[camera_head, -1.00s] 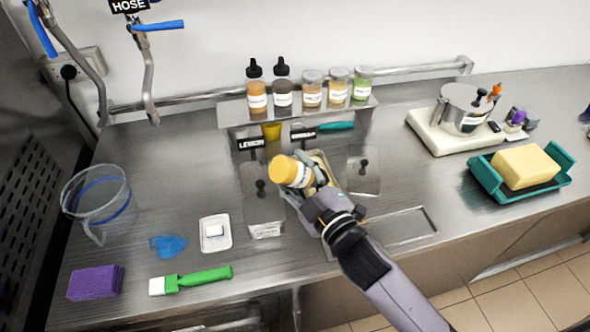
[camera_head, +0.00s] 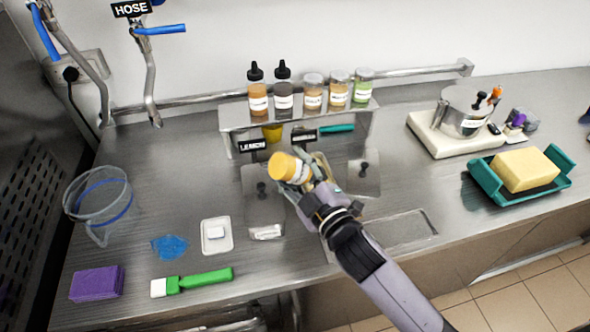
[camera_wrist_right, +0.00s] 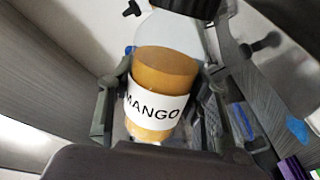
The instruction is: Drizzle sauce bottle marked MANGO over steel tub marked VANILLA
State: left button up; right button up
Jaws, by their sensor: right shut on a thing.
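My right gripper (camera_head: 302,178) is shut on the MANGO sauce bottle (camera_head: 283,167), which has orange sauce and a white label. The bottle is tilted, its orange end toward the upper left; its nozzle is hidden in the head view. In the right wrist view the MANGO label (camera_wrist_right: 153,106) is readable and the black cap (camera_wrist_right: 190,4) is at the top edge. The bottle is above an open tub with pale contents (camera_head: 324,168), partly covered by my gripper. No VANILLA marking is readable. My left gripper is out of view.
Lidded tubs stand left (camera_head: 264,205) and right (camera_head: 364,180) of the open one. A shelf (camera_head: 236,117) behind holds several bottles and jars. A LEMON sign (camera_head: 253,145) hangs there.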

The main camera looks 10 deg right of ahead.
jog(key=shift+d+x, duration=0.1)
jog(key=shift+x, duration=0.5)
jog(key=shift+d+x, duration=0.15)
jog(key=shift+x, duration=0.5)
jog(key=shift+w, duration=0.2)
jog(key=shift+d+p+x, duration=0.2)
jog(key=shift+x, duration=0.75)
jog(key=shift+d+p+x, duration=0.2)
jog(key=shift+d+x, duration=0.05)
jog(key=shift+x, duration=0.7)
jog(key=shift+w+r, duration=0.1)
jog(key=shift+w, duration=0.25)
jog(key=shift+d+x, duration=0.2)
jog(key=shift+x, duration=0.75)
jog(key=shift+d+x, duration=0.2)
jog(key=shift+x, duration=0.75)
jog(key=shift+w, duration=0.15)
